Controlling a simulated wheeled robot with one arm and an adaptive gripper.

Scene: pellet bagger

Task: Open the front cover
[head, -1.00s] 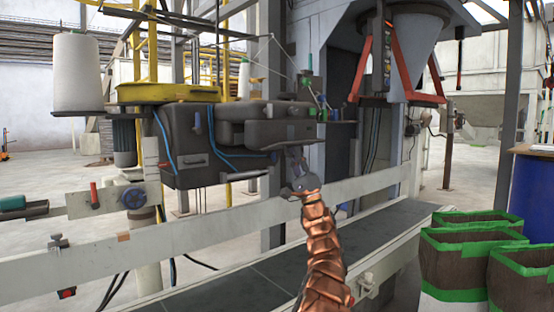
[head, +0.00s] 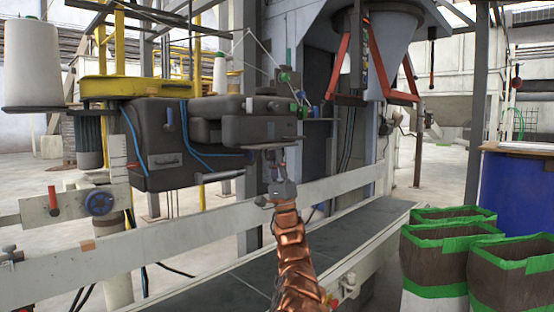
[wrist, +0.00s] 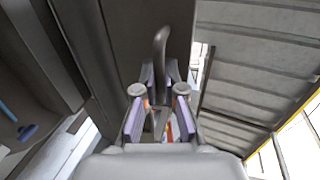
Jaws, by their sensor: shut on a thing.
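The dark grey machine head (head: 160,130) hangs above the conveyor, left of centre in the head view. Its front cover (head: 225,130) is the boxy dark part on its right side, with a flat lower edge. My gripper (head: 275,160) reaches up from below to the right end of this cover. In the wrist view, my gripper (wrist: 158,100) has its two fingers closed around a curved grey handle (wrist: 160,48). A dark panel (wrist: 125,40) rises just behind the handle. The exact contact at the fingertips is partly hidden. I cannot tell how far the cover stands open.
The conveyor (head: 250,275) with its pale side rail (head: 190,228) runs below my arm. Open bags with green rims (head: 440,240) stand at the right, before a blue drum (head: 515,195). A thread cone (head: 32,60) stands at the far left. Green knobs (head: 295,105) sit close right of the cover.

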